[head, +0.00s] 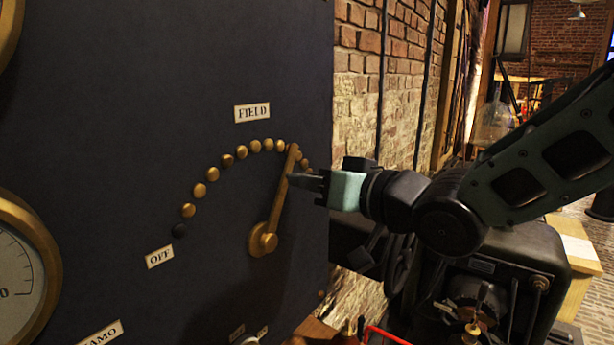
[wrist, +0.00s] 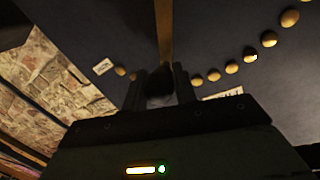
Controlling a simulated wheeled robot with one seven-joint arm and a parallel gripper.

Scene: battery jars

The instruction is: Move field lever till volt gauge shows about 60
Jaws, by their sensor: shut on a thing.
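The brass field lever (head: 279,200) is on the dark panel, its pivot at the bottom and its arm pointing up and slightly right, over the right part of the arc of brass studs (head: 241,153). My gripper (head: 292,181) is shut on the lever's upper part, coming from the right. In the wrist view the lever (wrist: 164,35) runs down between my two dark fingers (wrist: 160,88). The FIELD label (head: 252,112) is above the arc and the OFF label (head: 160,256) is at its left end. A gauge (head: 20,265) is cut by the left edge; its needle is not visible.
Another brass gauge rim (head: 10,30) shows at the top left corner. A dark machine (head: 500,270) with a red cable (head: 385,335) stands below my arm. A brick wall (head: 385,80) is right of the panel.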

